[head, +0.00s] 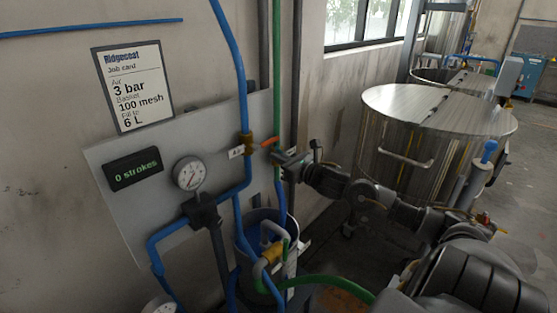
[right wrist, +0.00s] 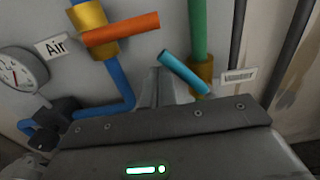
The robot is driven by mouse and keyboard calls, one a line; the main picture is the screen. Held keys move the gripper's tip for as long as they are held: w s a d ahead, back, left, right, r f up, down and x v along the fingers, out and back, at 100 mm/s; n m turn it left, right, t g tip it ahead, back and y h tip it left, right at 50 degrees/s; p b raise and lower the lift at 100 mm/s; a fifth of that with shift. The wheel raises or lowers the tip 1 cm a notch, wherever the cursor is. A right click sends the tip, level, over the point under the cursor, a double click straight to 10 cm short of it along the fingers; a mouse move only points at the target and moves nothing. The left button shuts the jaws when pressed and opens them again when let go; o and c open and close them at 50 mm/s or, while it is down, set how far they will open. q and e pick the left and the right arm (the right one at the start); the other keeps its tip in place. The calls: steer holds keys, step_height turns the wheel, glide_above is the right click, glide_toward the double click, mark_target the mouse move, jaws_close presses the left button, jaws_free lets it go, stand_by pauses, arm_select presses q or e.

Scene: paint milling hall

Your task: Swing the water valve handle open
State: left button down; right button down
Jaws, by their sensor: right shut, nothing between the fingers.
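In the right wrist view, a short blue handle (right wrist: 183,72) slants from upper left to lower right, its lower end at a brass valve body (right wrist: 200,75) on a green pipe. The small label beside that valve is unreadable, so I cannot confirm it is the water valve. My right gripper (right wrist: 164,76) is shut and empty, its fingertips just left of the blue handle; contact cannot be told. In the head view my right gripper (head: 281,157) hides most of this valve. My left gripper is not in view.
An orange handle (right wrist: 120,29) sits left of it on a blue pipe labelled Air. A gauge (head: 189,173), stroke counter (head: 136,169) and job card (head: 133,87) are on the left. A bucket (head: 243,240) stands below; a large steel vessel (head: 400,160) stands to the right.

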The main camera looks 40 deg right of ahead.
steer(key=shift+d+r, duration=0.55)
steer(key=shift+r, duration=0.1)
steer(key=shift+d, duration=0.1)
steer(key=shift+w+d+r, duration=0.1)
steer(key=shift+d+r, duration=0.35)
steer(key=shift+d, duration=0.2)
